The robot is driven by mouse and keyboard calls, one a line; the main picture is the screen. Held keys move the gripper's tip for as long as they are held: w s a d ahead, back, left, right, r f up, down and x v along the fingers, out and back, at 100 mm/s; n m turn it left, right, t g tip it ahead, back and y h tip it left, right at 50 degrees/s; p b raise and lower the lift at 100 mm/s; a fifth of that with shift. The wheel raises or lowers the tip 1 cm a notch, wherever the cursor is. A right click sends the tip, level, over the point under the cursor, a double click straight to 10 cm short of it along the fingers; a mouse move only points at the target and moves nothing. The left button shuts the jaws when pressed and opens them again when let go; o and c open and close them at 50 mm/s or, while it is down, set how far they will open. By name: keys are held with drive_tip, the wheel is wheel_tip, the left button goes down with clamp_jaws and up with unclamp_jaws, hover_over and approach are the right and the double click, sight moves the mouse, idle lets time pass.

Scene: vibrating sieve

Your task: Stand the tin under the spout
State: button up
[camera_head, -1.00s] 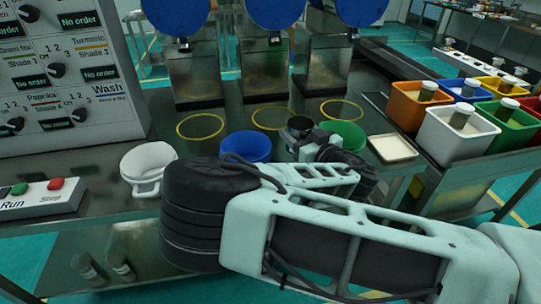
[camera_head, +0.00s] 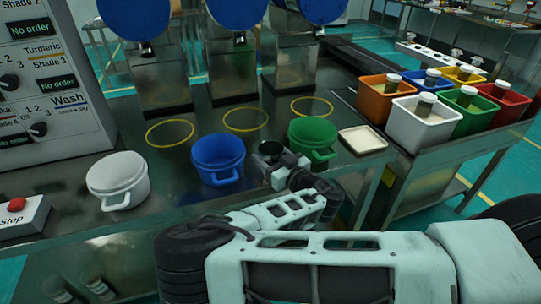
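Three tins with handles stand on the steel bench: a white tin (camera_head: 118,181), a blue tin (camera_head: 218,160) and a green tin (camera_head: 313,142). Behind them are three sieve machines with blue tops; the left body (camera_head: 163,82), middle body (camera_head: 232,73) and right body (camera_head: 297,66) show. Yellow rings, left (camera_head: 170,146), middle (camera_head: 245,129) and right (camera_head: 311,97), lie empty before them. My gripper (camera_head: 272,157) is between the blue and green tins, near the bench's front edge. I see no tin in it. Its fingers are small and dark, so their opening is unclear.
A control panel (camera_head: 40,75) stands at the left, with a button box (camera_head: 22,218) at the front. A shallow pale tray (camera_head: 362,140) lies right of the green tin. Coloured bins, including a white bin (camera_head: 420,126) and an orange bin (camera_head: 385,98), fill the right side bench.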

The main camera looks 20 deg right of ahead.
drive_tip(key=o, duration=0.4)
